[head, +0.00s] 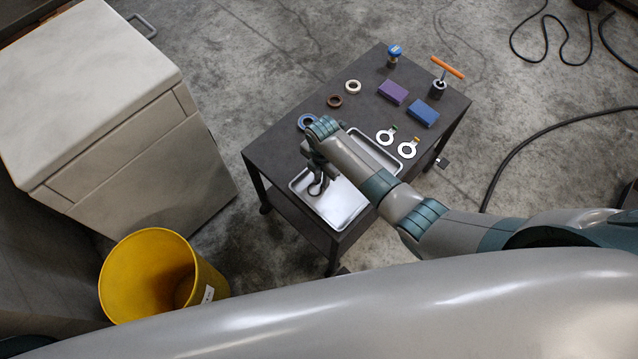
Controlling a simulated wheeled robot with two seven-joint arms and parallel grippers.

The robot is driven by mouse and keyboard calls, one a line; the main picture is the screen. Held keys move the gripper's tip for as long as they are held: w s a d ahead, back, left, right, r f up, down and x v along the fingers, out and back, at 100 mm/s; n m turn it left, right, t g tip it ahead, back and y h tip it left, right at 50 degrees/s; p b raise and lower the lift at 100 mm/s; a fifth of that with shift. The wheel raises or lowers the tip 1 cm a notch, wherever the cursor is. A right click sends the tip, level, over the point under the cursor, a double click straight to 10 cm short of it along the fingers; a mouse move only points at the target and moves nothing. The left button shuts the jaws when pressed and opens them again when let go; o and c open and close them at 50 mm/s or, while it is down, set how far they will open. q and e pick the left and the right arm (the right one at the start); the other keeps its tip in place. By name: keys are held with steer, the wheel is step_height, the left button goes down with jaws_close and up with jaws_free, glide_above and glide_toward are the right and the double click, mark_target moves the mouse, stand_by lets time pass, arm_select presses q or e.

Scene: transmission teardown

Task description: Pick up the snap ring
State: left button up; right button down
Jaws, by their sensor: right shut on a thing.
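My right gripper (315,180) hangs over the left part of the silver tray (345,217) on the dark cart. It is shut on a small dark curved thing, which looks like the snap ring; it is small and partly hidden by the gripper. Its fingers point down, and I cannot tell the exact height above the tray floor. My left gripper is not in view.
A yellow bin (150,270) stands lower left.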

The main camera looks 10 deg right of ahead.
steer(key=shift+r, duration=0.45)
step_height(320, 180, up, 3)
steer(key=shift+w+r, duration=0.1)
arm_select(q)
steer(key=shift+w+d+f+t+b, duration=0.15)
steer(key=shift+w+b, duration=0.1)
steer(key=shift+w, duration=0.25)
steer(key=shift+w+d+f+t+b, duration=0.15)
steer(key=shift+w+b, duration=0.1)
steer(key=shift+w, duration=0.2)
arm_select(e)
steer(key=s+d+r, duration=0.6)
steer(key=s+r, duration=0.1)
steer(key=s, duration=0.3)
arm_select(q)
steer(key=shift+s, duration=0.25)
arm_select(e)
steer(key=shift+d, duration=0.1)
